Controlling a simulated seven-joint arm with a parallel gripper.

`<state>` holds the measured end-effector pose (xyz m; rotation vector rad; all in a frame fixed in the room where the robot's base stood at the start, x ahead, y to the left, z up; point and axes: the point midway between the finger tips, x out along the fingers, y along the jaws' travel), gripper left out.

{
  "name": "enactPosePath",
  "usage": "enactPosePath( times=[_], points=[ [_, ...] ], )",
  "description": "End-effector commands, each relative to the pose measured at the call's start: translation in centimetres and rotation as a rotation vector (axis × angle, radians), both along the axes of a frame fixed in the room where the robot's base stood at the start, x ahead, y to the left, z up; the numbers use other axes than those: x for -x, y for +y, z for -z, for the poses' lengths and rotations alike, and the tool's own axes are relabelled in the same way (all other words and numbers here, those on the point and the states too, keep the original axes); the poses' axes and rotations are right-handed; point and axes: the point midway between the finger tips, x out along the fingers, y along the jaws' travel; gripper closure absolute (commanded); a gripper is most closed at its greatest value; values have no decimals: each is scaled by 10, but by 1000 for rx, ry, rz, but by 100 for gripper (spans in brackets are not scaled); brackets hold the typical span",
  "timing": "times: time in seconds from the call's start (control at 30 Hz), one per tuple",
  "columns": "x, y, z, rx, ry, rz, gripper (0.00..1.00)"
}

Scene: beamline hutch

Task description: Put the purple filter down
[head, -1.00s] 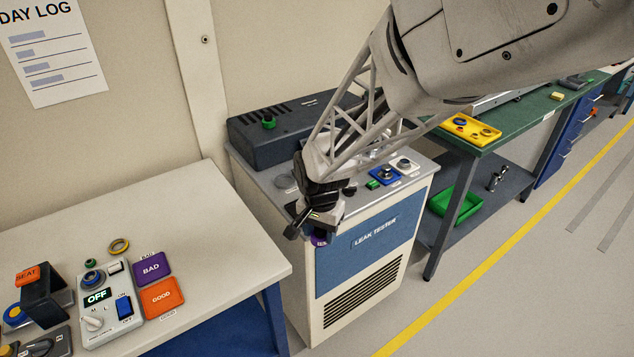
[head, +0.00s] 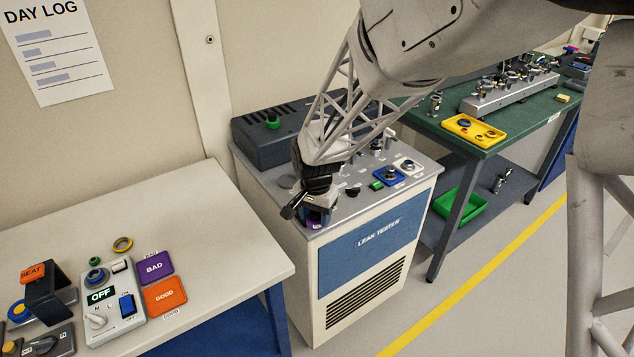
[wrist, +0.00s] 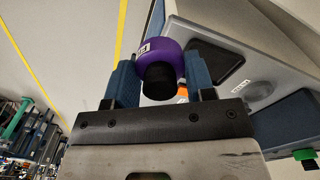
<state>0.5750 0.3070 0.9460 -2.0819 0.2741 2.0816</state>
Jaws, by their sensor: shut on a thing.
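The purple filter (wrist: 161,55) is a round purple piece with a dark round end and a small white label, seen in the wrist view between my gripper's two blue fingers. My gripper (head: 315,214) is shut on it. The gripper points down at the front left corner of the leak tester's grey top (head: 345,215). I cannot tell whether the filter touches that top.
Knobs and a blue-based fitting (head: 389,176) stand on the tester top to the right. A dark box (head: 290,130) stands at its back. The white table (head: 200,220) at left holds a control box and purple BAD (head: 154,267) and orange GOOD (head: 164,296) pads.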

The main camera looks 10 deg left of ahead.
Motion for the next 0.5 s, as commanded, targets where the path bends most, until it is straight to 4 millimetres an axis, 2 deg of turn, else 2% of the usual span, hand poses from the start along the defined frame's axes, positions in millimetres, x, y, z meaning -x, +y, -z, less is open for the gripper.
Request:
enactPosePath(
  times=[0.5],
  points=[
    [-63,34,7,0,0,0,79]
  ],
)
